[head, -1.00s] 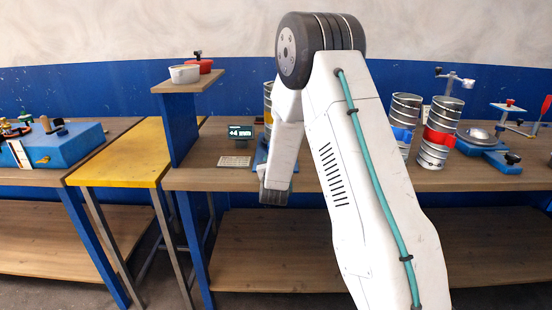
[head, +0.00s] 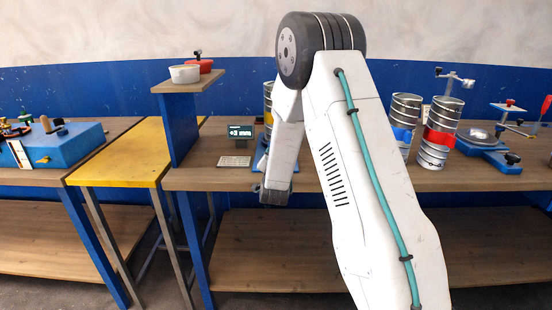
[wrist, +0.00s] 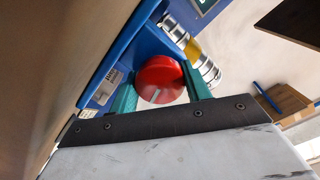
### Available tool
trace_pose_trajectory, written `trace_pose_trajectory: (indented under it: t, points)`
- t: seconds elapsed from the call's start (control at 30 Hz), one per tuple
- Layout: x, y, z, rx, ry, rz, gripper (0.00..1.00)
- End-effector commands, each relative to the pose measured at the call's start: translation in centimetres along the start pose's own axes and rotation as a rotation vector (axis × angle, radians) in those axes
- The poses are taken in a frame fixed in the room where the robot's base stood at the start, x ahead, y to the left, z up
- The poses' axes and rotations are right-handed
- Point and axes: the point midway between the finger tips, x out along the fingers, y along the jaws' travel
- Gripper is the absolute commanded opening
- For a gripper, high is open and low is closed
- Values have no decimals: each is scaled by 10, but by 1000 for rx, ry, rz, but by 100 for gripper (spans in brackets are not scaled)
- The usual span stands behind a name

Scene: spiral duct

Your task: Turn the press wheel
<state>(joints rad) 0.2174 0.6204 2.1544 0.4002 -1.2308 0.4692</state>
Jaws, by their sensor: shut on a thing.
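The press wheel (wrist: 160,80) is a round red knob with a pale line across its face, seen in the wrist view. It sits in front of a blue upright frame. My gripper (wrist: 163,88) has a green finger on each side of the wheel and is shut on it. In the head view my arm hides the wheel and most of the press. A small dark display (head: 241,132) with light characters stands on the bench left of my arm; the characters are too small to read surely.
Banded metal duct pieces (head: 402,122) stand on the wooden bench (head: 330,178) right of my arm, with a blue-based device (head: 488,152) beyond. A raised shelf (head: 190,84) holds a white bowl (head: 184,74) and a red pot (head: 204,66). A yellow table (head: 122,155) is at left.

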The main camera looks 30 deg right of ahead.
Motion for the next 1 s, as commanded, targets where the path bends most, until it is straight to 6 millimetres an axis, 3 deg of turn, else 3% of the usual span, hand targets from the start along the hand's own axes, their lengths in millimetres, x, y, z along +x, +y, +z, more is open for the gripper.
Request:
trace_pose_trajectory:
  t: [0.3,0.8,0.83,0.87,0.9,1.0]
  points:
    - [0,2,-2,101,4,4,25]
    - [0,3,-2,115,5,5,25]
    - [0,3,-2,114,5,5,56]
    - [0,3,-2,114,4,5,64]
    - [0,2,-2,114,4,4,70]
    - [0,1,0,114,2,2,70]
